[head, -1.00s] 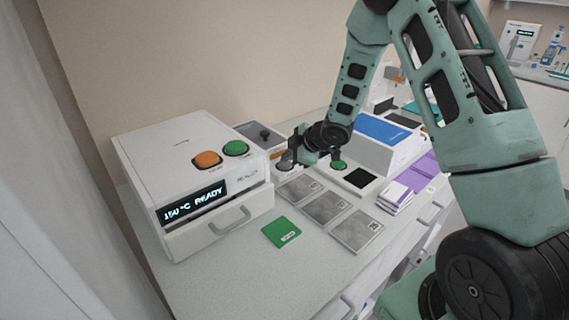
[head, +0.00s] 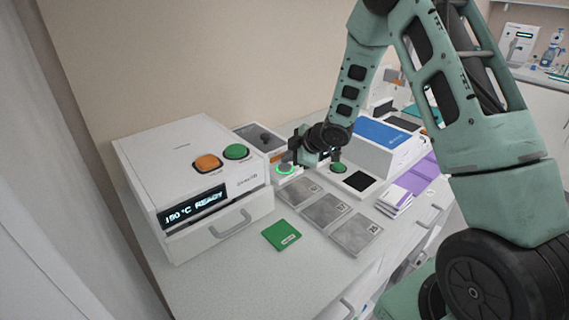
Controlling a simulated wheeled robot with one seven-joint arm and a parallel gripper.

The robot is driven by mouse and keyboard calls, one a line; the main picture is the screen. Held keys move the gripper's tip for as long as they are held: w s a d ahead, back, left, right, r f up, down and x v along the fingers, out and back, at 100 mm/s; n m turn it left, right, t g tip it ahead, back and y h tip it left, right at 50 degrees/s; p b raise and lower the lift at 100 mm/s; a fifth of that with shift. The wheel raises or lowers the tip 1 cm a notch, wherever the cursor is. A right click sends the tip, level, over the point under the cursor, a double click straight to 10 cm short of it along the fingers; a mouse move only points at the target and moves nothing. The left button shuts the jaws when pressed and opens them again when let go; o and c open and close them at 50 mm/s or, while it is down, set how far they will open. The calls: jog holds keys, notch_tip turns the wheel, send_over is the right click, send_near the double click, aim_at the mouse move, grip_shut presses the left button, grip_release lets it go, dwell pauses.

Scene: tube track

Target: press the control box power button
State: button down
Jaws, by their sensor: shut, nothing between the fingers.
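A round button with a glowing green ring (head: 285,169) sits on a small white box (head: 287,179) between the large white unit and the grey pads. I take it for the control box power button, though its label is too small to read. My gripper (head: 291,160) is shut and empty, just above and behind this button in the picture. I cannot tell whether the fingertips touch it. The gripper hides part of the area behind the button.
A white device (head: 350,190) with another green button (head: 338,168) stands to the right. Grey pads (head: 326,210) and a green card (head: 281,235) lie in front.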

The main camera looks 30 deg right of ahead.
aim_at(288, 167)
jog(key=shift+r, duration=0.35)
notch_tip(288, 167, up, 6)
jog(key=p, duration=0.5)
dwell(0.5)
